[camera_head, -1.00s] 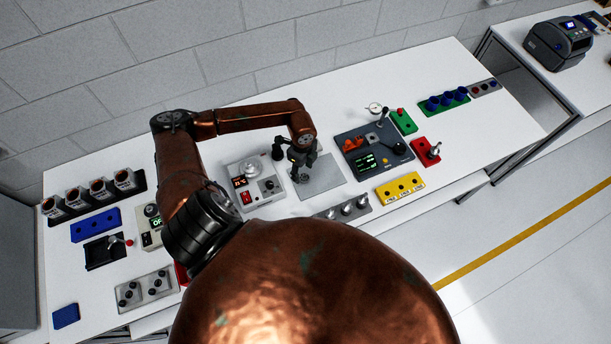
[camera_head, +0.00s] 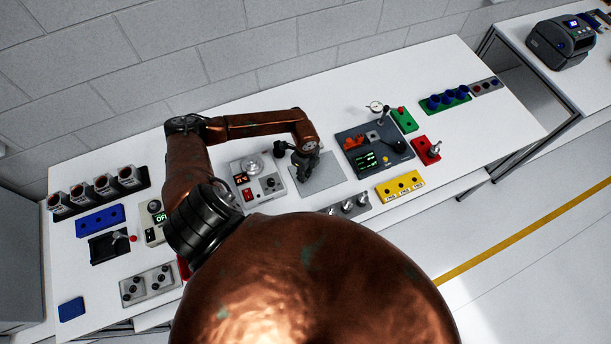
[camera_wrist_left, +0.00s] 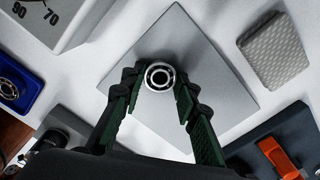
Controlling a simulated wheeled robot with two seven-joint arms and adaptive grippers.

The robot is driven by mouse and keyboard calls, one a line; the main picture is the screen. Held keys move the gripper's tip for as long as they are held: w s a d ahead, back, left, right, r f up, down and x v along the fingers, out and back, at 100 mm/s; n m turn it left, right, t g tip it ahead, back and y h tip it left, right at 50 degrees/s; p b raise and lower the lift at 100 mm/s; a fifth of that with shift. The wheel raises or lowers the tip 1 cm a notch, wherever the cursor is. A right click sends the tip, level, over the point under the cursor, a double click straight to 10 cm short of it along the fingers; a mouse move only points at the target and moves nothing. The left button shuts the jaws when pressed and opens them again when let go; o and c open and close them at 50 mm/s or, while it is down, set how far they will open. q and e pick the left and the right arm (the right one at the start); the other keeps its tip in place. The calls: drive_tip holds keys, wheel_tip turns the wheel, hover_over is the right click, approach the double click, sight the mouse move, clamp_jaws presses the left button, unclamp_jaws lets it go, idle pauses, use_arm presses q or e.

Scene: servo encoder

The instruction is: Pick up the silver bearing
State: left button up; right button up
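The silver bearing (camera_wrist_left: 159,76) is a small ring with a dark centre. In the left wrist view it appears over the flat grey plate (camera_wrist_left: 190,40), between the two fingers of my left gripper (camera_wrist_left: 158,88). In the head view my left gripper (camera_head: 303,177) is over the near-left part of the grey plate (camera_head: 325,178). The bearing is hidden there by the gripper. My right gripper is not in view.
A grey box with a red display (camera_head: 262,184) stands just left of the plate. A patterned grey block (camera_wrist_left: 273,52) and a blue tray (camera_wrist_left: 22,95) holding another ring flank the plate in the wrist view.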

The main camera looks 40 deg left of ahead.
use_arm(q)
drive_tip(key=c, duration=0.6)
